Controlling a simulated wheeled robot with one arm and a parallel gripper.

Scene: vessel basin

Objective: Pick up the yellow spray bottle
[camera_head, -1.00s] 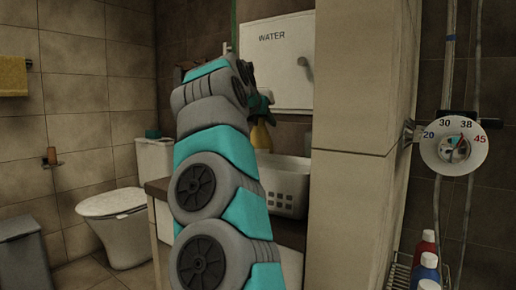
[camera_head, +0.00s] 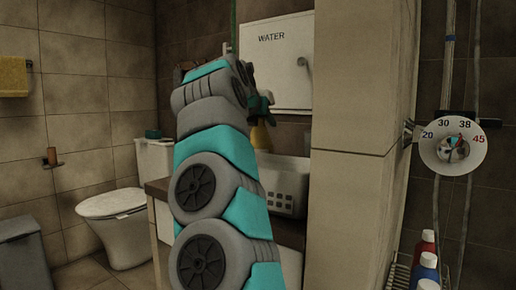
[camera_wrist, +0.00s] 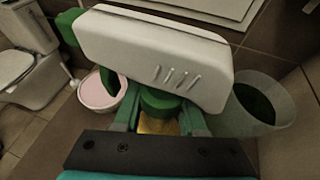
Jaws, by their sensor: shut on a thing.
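The yellow spray bottle (camera_head: 261,137) shows in the head view just right of my arm, partly hidden by it. In the wrist view its pale spray head (camera_wrist: 150,55) fills the upper middle, with a green nozzle at the left. Below it are a green collar and a small part of the yellow body (camera_wrist: 158,126). My gripper (camera_wrist: 158,118) is shut on the bottle just under the collar, one finger on each side. Its base is hidden, so I cannot tell whether it touches a surface.
The wrist view shows a round pinkish container (camera_wrist: 98,92) at left and a translucent cup (camera_wrist: 262,108) at right. A white WATER cabinet (camera_head: 275,60) is behind. A toilet (camera_head: 115,215) stands left.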

